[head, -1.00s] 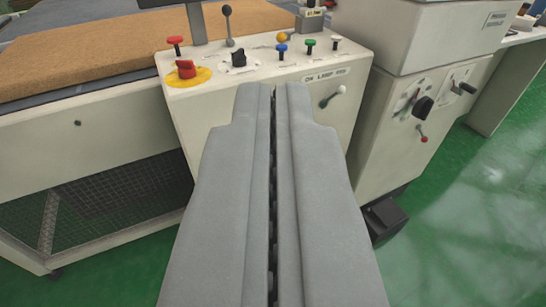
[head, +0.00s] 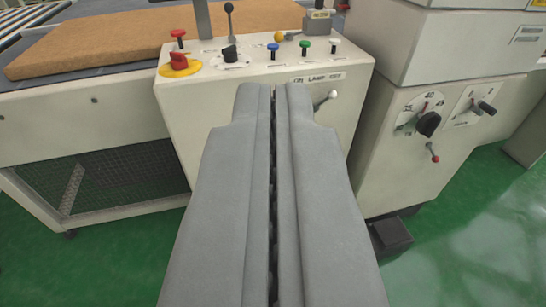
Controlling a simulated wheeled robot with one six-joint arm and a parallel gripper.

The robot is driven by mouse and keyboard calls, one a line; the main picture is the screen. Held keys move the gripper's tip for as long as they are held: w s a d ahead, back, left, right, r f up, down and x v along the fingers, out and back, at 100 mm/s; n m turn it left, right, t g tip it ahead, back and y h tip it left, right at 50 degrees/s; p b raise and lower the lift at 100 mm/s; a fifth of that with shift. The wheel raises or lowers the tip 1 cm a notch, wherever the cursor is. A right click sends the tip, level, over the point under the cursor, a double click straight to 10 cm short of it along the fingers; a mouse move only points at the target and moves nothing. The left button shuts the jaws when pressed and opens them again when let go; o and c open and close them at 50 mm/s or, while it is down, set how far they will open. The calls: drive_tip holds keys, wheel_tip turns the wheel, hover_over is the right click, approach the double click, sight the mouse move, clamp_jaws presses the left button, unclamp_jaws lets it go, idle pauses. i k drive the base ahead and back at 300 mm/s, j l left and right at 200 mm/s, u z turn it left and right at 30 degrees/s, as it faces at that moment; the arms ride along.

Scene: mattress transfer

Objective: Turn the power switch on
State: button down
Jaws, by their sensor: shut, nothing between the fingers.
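My gripper (head: 273,92) is shut, its two grey fingers side by side and pointing forward at the front of a cream control panel (head: 190,122). It holds nothing. A cabinet at right carries a larger black rotary knob (head: 428,123) on a dial and a black handle (head: 486,107). I cannot tell which control is the power switch.
A red button on a yellow disc (head: 179,65) and several coloured knobs are on the panel top. A tan mattress (head: 120,40) lies at back left. A black box (head: 391,237) sits low at right. Green floor (head: 450,250) is open at front right.

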sight(179, 63)
drive_tip(key=i+j, duration=0.35)
drive_tip(key=j, duration=0.3)
drive_tip(key=i+j, duration=0.2)
drive_tip(key=i+j+z, duration=0.1)
drive_tip(key=j, duration=0.3)
drive_tip(key=i, duration=0.05)
